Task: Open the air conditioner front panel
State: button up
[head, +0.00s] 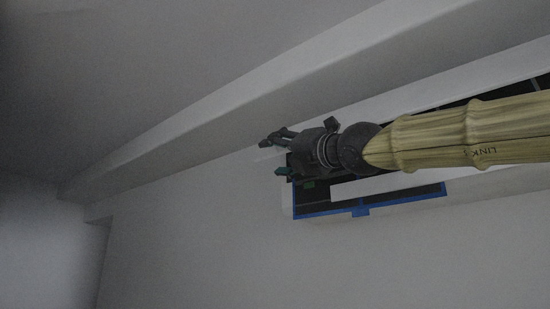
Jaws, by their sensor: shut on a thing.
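The air conditioner (470,188) is a long white unit high on the wall, right of centre. Its dark inside with a blue-edged frame (361,210) shows, so the front panel (415,103) stands at least partly raised from the body. The panel appears as a pale strip running up to the right, behind my arm. My gripper (272,157) is at the unit's left end, its fingers on either side of the panel's pale left edge, shut on it. My arm hides much of the unit's middle and right.
A long beam or ledge (250,95) runs along the ceiling just above the unit, close to my gripper. The wall (200,240) below and left is bare and free. A pale bright area (40,250) is at the lower left.

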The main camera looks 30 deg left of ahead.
jog(key=shift+b+v, duration=0.4)
jog(key=shift+v, duration=0.85)
jog(key=b+v, duration=0.3)
jog(key=v, duration=0.5)
jog(key=shift+s+d, duration=0.2)
jog(key=shift+d, duration=0.1)
jog(key=shift+r, duration=0.1)
jog(key=v, duration=1.2)
dwell(0.4)
